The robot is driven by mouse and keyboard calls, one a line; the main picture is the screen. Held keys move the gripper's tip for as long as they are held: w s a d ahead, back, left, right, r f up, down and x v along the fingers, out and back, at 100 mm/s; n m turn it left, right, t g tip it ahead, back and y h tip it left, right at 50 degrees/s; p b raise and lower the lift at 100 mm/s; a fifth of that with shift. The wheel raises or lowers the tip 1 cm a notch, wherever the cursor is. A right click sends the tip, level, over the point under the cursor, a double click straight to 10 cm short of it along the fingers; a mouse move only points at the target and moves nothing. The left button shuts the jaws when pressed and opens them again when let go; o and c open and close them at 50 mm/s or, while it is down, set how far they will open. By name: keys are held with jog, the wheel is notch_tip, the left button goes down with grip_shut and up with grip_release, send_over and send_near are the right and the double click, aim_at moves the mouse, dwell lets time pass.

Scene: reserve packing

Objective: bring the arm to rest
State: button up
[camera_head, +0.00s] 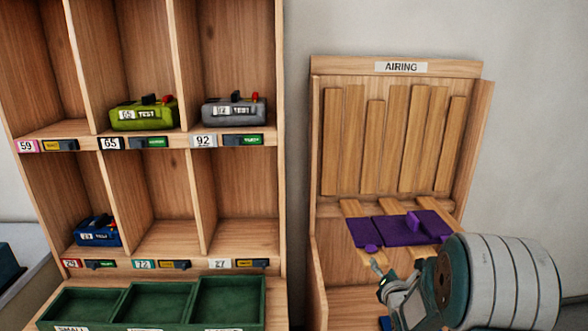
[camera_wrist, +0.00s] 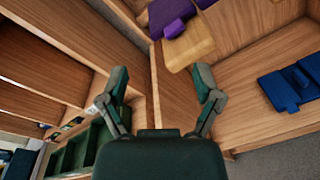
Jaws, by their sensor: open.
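My gripper (camera_wrist: 162,88) is open and empty in the wrist view, its two green fingers spread apart with wood panels beyond them. In the head view my gripper (camera_head: 380,275) is at the lower right, in front of the airing rack (camera_head: 318,230). A purple folded item (camera_head: 400,229) lies on the rack's slats above and beyond the gripper. It also shows at the top of the wrist view (camera_wrist: 172,16). The gripper appears apart from it.
A wooden cubby shelf (camera_head: 283,180) holds a green pack (camera_head: 143,116), a grey pack (camera_head: 234,113) and a blue pack (camera_head: 97,234). A green divided tray (camera_head: 266,305) sits below. Blue items (camera_wrist: 295,88) lie right in the wrist view.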

jog(key=s+a+r+m+g, duration=0.55)
jog(key=s+r+m, duration=0.6)
jog(key=m, duration=0.35)
jog(key=s+a+m+g, duration=0.2)
jog(key=s+m, duration=0.5)
jog(key=s, duration=0.5)
jog(key=s+a+m+g, duration=0.3)
jog(key=s+m, duration=0.3)
jog(key=s, duration=0.5)
jog(key=shift+s+a+r+m+g+y, duration=0.3)
jog(key=shift+s+a+r+m+g, duration=0.1)
jog(key=shift+a, duration=0.3)
